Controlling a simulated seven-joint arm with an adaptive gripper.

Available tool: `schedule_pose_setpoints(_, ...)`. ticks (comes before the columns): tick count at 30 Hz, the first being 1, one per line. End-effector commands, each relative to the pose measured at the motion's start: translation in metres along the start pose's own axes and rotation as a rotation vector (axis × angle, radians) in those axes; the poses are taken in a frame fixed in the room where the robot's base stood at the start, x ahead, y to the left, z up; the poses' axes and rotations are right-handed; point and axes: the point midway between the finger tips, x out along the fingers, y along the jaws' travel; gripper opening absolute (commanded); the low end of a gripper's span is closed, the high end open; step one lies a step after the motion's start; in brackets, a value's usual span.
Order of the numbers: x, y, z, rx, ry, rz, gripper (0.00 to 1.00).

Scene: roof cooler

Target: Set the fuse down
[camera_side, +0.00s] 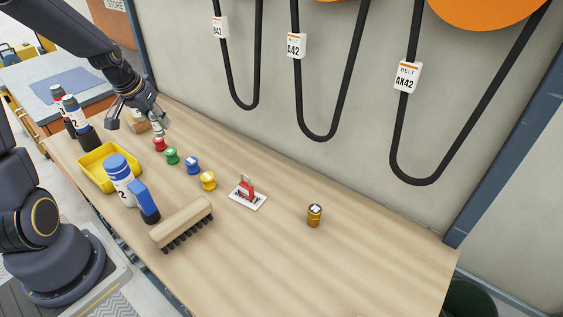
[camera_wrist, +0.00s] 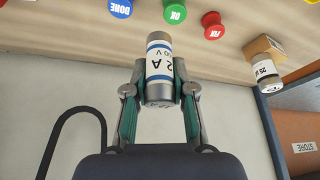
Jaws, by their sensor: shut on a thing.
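The fuse (camera_wrist: 160,64) is a silver cylinder with a white label, blue bands and dark print, partly readable as "2 A". My gripper (camera_wrist: 160,92) is shut on it in the wrist view, one finger on each side. In the side view my gripper (camera_side: 138,115) is over the far left end of the wooden bench (camera_side: 260,265), beyond the red stamp. There the fuse is small and partly hidden by the fingers. I cannot tell whether it touches the bench.
Red (camera_side: 159,144), green (camera_side: 172,156), blue (camera_side: 193,165) and yellow (camera_side: 208,180) stamps line the bench. The right front is clear.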

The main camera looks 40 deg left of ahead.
Motion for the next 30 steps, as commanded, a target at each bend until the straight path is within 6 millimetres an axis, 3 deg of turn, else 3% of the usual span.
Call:
schedule_pose_setpoints(9, -0.051, 0.001, -0.018, 0.002, 0.007, -0.001, 0.0)
schedule_pose_setpoints(16, -0.042, 0.052, -0.021, 0.152, -0.007, 0.061, 0.0)
schedule_pose_setpoints(20, -0.04, 0.093, -0.021, 0.275, -0.012, 0.11, 0.0)
schedule_pose_setpoints(23, -0.041, 0.136, -0.016, 0.402, -0.016, 0.162, 0.0)
schedule_pose_setpoints(30, -0.056, 0.26, 0.022, 0.793, -0.016, 0.322, 0.0)
